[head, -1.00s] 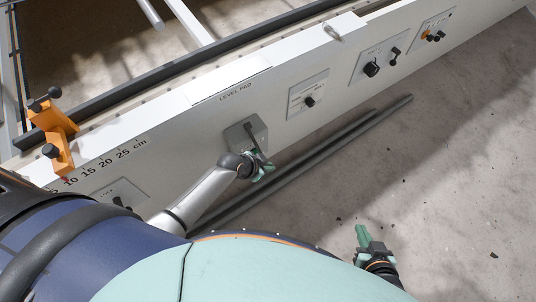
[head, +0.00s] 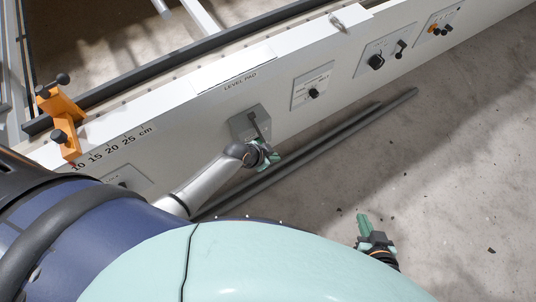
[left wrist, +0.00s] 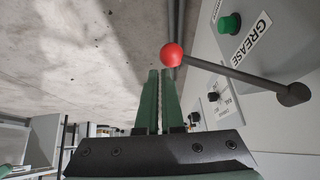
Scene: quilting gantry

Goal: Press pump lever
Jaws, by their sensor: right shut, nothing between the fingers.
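The pump lever (left wrist: 235,75) shows in the left wrist view as a dark rod with a red ball (left wrist: 172,55) at its end and a dark pivot at the right. In the head view the lever (head: 256,127) stands on a grey box (head: 240,126) on the white panel. My left gripper (head: 266,157) is by the lever's lower end there; its fingertips (left wrist: 160,72) look shut, with the red ball just beyond them. I cannot tell whether they touch. My right gripper (head: 363,222) is shut and empty, low over the floor, away from the panel.
A green button (left wrist: 230,23) and a GREASE label (left wrist: 252,35) are near the lever. Knob plates (head: 313,88) line the white panel (head: 290,65). An orange clamp (head: 62,122) sits at left. Dark rails (head: 330,140) run below the panel. The floor at right is open.

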